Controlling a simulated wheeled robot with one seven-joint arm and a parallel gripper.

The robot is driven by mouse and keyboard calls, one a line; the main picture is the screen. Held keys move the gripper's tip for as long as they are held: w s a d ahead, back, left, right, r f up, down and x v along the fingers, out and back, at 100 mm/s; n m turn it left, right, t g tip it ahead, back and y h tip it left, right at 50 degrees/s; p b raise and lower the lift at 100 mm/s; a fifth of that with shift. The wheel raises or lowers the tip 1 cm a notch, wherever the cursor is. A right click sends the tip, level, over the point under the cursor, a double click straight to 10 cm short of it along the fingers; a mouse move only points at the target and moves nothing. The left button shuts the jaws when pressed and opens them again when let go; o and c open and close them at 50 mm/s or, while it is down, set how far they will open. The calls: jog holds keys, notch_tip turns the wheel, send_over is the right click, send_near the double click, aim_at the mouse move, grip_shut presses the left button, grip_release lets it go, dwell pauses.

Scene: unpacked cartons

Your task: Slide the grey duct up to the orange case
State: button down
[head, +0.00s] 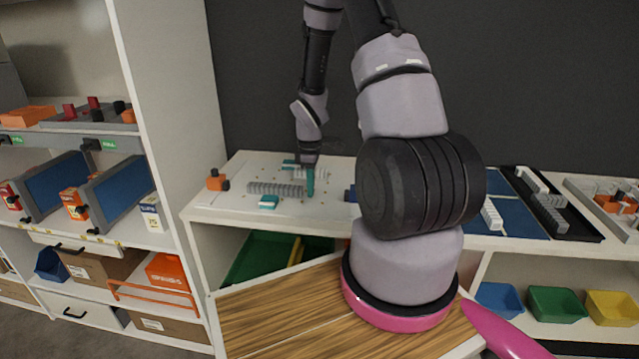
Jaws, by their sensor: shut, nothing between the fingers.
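The grey duct (275,189) is a short ribbed strip lying flat on the white board on the left part of the bench. The orange case (214,183), with a dark part at its side, stands to the left of the duct. A gap of bare board lies between the duct's left end and the case. My gripper (310,192) points down at the duct's right end, with its teal fingers shut and empty. I cannot tell whether the fingers touch the duct.
A teal block (268,202) lies just in front of the duct. Another teal piece (290,164) and a pale ribbed strip lie behind it. A shelf upright (165,120) stands left of the bench. My arm hides the bench's middle. A black tray (552,205) lies right.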

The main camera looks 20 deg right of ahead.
aim_at(287, 187)
jog(key=shift+w+a, duration=0.3)
jog(key=shift+a, duration=0.1)
jog(key=shift+a, duration=0.1)
jog(key=w+a, duration=0.2)
jog(key=a, duration=0.1)
jog(key=w+a, duration=0.1)
jog(key=a, duration=0.1)
jog(key=shift+w, duration=0.3)
